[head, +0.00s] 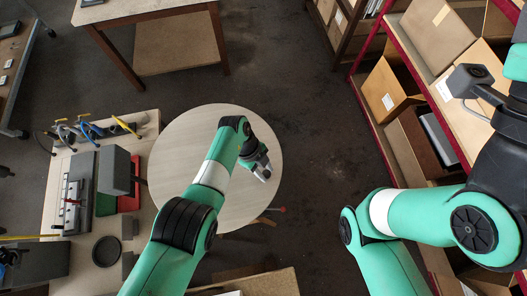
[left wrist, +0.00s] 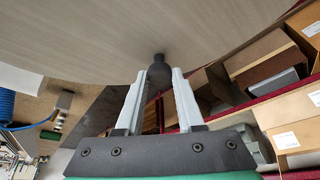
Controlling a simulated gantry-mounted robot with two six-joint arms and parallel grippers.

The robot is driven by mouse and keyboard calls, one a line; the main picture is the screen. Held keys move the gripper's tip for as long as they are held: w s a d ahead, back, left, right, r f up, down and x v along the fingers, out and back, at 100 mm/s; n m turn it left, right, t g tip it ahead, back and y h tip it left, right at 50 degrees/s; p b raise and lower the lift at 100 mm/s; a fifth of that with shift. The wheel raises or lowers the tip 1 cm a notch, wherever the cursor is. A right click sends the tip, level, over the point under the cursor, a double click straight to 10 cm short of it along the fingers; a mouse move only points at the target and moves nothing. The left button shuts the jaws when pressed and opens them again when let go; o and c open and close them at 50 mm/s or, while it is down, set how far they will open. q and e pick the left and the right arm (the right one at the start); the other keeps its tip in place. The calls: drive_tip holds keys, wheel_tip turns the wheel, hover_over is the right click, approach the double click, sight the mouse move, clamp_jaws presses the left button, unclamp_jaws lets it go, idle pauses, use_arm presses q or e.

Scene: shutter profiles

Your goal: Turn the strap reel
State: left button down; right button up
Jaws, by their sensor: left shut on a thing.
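The strap reel (head: 180,135) shows in the head view as a large, round, pale wood-grain disc near the middle. Its underside or face (left wrist: 110,30) fills the top of the left wrist view. A dark rounded knob (left wrist: 159,73) stands out from that face. My left gripper (head: 263,172) is over the right part of the disc in the head view. In the left wrist view its two grey fingers (left wrist: 160,85) are shut on the knob, one on each side. My left arm covers part of the disc. My right gripper is out of view; only its arm shows at the right.
A workbench (head: 60,190) with tools, a grey block and a round dark dish (head: 106,251) stands left of the disc. A shelf with cardboard boxes (head: 385,90) stands at the right. A red-tipped lever (head: 281,209) pokes out by the disc's lower right edge. Floor (head: 310,130) between is clear.

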use_arm(q)
drive_tip(key=c, duration=0.5)
unclamp_jaws()
drive_tip(key=p+v, duration=0.4)
drive_tip(key=v, duration=0.7)
drive_tip(key=shift+r+p, duration=0.3)
drive_tip(key=shift+a, duration=0.1)
